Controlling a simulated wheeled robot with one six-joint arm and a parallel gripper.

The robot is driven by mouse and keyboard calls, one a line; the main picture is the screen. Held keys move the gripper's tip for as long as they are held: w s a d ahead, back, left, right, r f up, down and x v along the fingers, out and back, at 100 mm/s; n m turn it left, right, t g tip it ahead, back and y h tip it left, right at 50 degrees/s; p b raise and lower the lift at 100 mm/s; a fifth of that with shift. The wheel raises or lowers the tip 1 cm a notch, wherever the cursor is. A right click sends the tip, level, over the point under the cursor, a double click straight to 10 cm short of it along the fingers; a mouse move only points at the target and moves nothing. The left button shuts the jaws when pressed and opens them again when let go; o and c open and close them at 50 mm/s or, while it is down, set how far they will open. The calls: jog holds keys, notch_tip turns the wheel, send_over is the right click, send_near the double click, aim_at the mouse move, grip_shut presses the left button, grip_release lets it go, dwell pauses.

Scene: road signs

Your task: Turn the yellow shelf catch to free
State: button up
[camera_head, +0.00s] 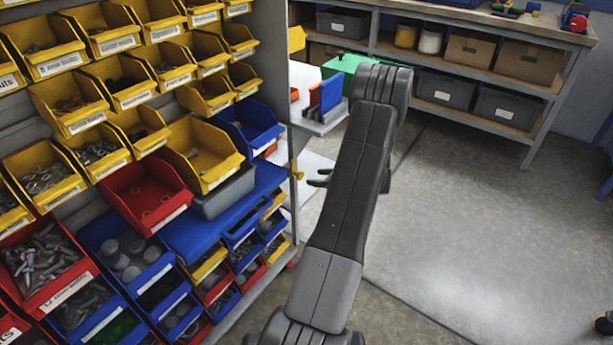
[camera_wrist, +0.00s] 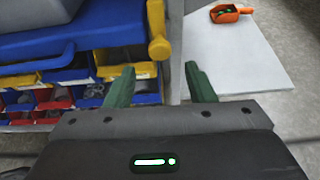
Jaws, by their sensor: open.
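The yellow shelf catch (camera_wrist: 157,28) is a short bar with a round knob at its lower end. In the wrist view it hangs upright on the grey post beside the blue shelf (camera_wrist: 100,34). In the head view the catch (camera_head: 298,175) shows small at the shelf unit's right edge. My gripper (camera_wrist: 160,82) is open and empty, its green fingers spread to either side below the knob in the wrist view. I cannot tell whether they touch the catch.
Yellow bins (camera_head: 205,150) and a red bin (camera_head: 148,192) fill the rack on the left. A white surface (camera_wrist: 235,60) right of the post holds an orange scoop (camera_wrist: 231,13).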

aim_at(302, 175)
jog(key=v, duration=0.5)
jog(key=shift+s+d, duration=0.15)
jog(key=shift+d, duration=0.05)
jog(key=b+x, duration=0.1)
jog(key=x, duration=1.3)
jog(key=shift+r, duration=0.15)
